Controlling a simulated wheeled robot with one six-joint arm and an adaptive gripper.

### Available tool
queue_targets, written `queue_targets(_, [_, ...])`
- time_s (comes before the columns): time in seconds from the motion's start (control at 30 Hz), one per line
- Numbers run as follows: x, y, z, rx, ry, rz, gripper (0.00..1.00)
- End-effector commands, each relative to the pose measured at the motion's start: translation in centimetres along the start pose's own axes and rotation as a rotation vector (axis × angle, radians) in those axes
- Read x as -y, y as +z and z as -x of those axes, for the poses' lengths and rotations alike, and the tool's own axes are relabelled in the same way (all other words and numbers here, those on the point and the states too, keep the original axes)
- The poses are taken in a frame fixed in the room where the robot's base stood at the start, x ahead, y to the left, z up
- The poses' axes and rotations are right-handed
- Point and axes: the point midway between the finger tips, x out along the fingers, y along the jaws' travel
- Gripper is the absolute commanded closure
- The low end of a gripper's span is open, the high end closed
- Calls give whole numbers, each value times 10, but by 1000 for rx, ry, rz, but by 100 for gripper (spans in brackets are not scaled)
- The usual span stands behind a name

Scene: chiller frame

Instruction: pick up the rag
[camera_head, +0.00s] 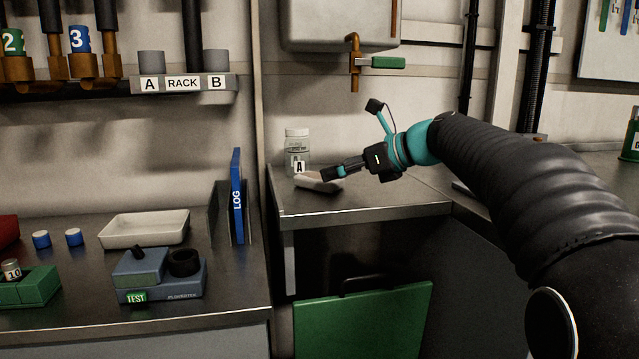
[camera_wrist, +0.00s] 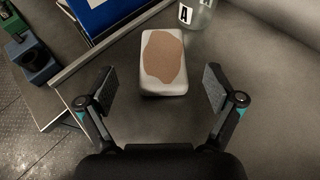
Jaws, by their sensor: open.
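The rag (camera_head: 318,184) looks like a pale folded pad with a brown patch on top. It lies flat on the raised metal counter (camera_head: 360,204), in front of a clear jar. In the wrist view the rag (camera_wrist: 163,62) is just ahead of my gripper (camera_wrist: 160,88), roughly centred between the two fingers. The fingers are spread wide, with nothing between the pads. In the head view my gripper (camera_head: 334,172) reaches in from the right and its fingers overlap the rag. I cannot tell whether they touch it.
The clear jar (camera_head: 297,153) marked A stands right behind the rag. A blue LOG binder (camera_head: 237,196) stands upright to the left, on the lower bench. That bench also holds a white tray (camera_head: 145,230) and a blue TEST device (camera_head: 160,275). The counter to the right is mostly clear.

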Motion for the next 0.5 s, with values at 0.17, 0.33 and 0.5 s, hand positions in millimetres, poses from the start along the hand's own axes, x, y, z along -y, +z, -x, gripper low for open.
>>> queue_targets(0.17, [0,0,-9,0,-2,0,8])
queue_targets(0.33, [2,-2,-20,-1,-2,-1,8])
queue_targets(0.5, [4,-3,-44,-1,-1,0,8])
